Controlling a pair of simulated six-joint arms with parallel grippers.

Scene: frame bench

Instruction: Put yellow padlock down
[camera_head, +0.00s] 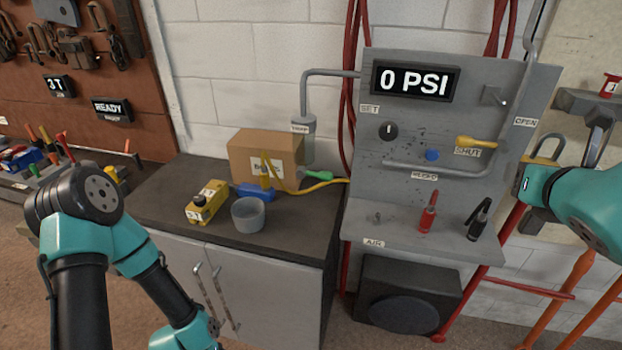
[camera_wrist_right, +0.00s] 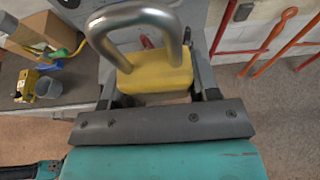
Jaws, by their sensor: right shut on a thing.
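The yellow padlock (camera_wrist_right: 156,74) is held between the two fingers of my right gripper (camera_wrist_right: 158,92) in the wrist view, with its steel shackle pointing up and outward. In the head view the padlock (camera_head: 533,173) shows at the right, partly hidden by my right arm, beside the right edge of the grey panel (camera_head: 370,185). Whether it touches the panel I cannot tell. My left arm comes in from the left and its gripper lies below the frame's bottom edge.
A dark-topped cabinet (camera_head: 160,208) carries a cardboard box (camera_head: 262,150), a grey cup (camera_head: 248,215) and a yellow control box (camera_head: 206,207). The panel's lower shelf (camera_head: 385,225) holds a red (camera_head: 428,213) and a black item (camera_head: 479,220), with bare room to their left.

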